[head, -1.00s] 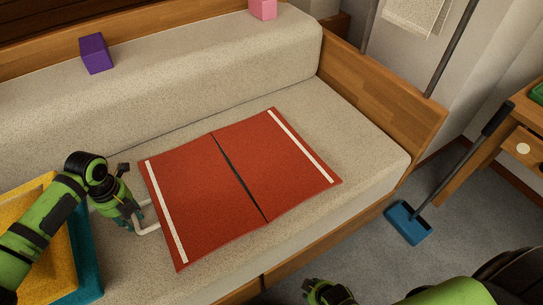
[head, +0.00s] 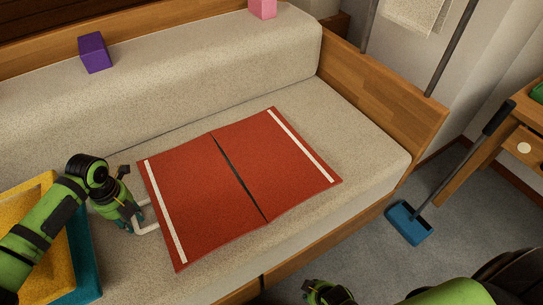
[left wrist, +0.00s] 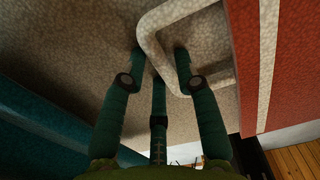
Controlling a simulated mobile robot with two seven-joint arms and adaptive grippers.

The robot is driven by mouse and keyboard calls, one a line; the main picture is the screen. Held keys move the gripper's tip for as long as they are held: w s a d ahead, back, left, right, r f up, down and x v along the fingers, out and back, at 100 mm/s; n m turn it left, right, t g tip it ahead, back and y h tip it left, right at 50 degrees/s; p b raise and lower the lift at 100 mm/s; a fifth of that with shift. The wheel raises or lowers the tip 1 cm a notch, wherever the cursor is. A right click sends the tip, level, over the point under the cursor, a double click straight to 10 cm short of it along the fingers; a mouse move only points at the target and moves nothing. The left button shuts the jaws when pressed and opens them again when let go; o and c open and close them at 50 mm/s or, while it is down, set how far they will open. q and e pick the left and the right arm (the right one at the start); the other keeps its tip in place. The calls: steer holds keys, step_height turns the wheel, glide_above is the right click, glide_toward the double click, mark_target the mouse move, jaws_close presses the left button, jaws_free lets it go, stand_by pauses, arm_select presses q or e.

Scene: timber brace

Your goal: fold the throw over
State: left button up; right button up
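The red throw (head: 195,205) lies flat on the sofa seat, in two panels with a dark gap at the middle crease. A white stripe runs near each of its left and right edges. A pale loop handle (head: 147,229) sticks out from its left edge. My left gripper (head: 137,222) is low at this handle. In the left wrist view its fingers (left wrist: 160,62) stand apart on either side of the handle's bar (left wrist: 152,45), with a gap visible, so it looks open. Whether a finger touches the bar is unclear.
Yellow and teal cushion-like slabs (head: 85,265) lie at the left under my arm. A purple block (head: 95,52) and a pink block (head: 262,9) sit on the backrest. A wooden armrest (head: 385,95) bounds the seat at right. A blue dustpan-like tool (head: 408,224) stands on the floor.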

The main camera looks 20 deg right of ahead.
arm_select(q)
steer(key=shift+p, duration=0.4)
arm_select(e)
steer(key=shift+r, duration=0.35)
arm_select(q)
steer(key=c, duration=0.5)
steer(key=shift+c, duration=0.2)
steer(key=shift+r+p, duration=0.35)
steer(key=r+p, duration=0.2)
steer(key=r, duration=0.1)
steer(key=shift+d+p, duration=0.2)
steer(key=shift+p, duration=0.2)
steer(key=shift+w+d+r+p, duration=0.1)
steer(key=shift+d+r+p, duration=0.1)
steer(key=shift+r+p, duration=1.05)
steer(key=shift+d+r+p, duration=0.2)
steer(key=shift+r+p, duration=0.75)
steer(key=shift+p, duration=0.05)
arm_select(e)
steer(key=s+d, duration=0.1)
steer(key=s, duration=0.8)
steer(key=shift+s+d+r+g, duration=0.15)
steer(key=shift+d+r+g, duration=0.2)
steer(key=shift+d+g, duration=0.05)
